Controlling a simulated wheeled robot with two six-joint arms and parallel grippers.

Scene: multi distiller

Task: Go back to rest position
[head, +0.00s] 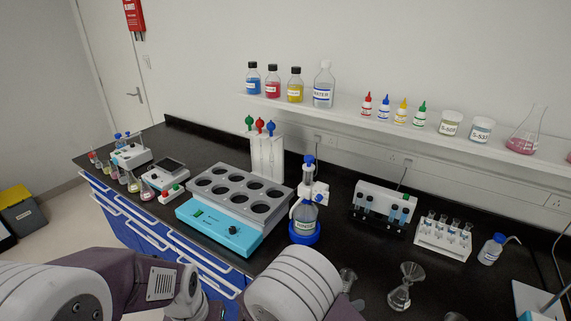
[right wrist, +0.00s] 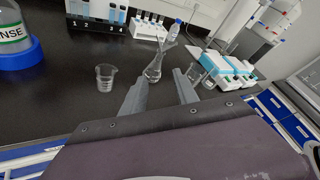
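My right gripper (right wrist: 161,84) is open in the right wrist view, with its two grey fingers apart and nothing between them. A glass beaker (right wrist: 105,77) stands to the left of the fingers. My left arm comes in at the lower left of the head view, and its gripper is out of sight.
A bottle with a blue base (head: 305,226), a grey block with round wells (head: 240,192) and a blue-front heater (head: 215,228) stand on the bench. A tube rack (head: 443,238) and a wash bottle (head: 491,250) stand to the right. A shelf (head: 350,112) holds bottles.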

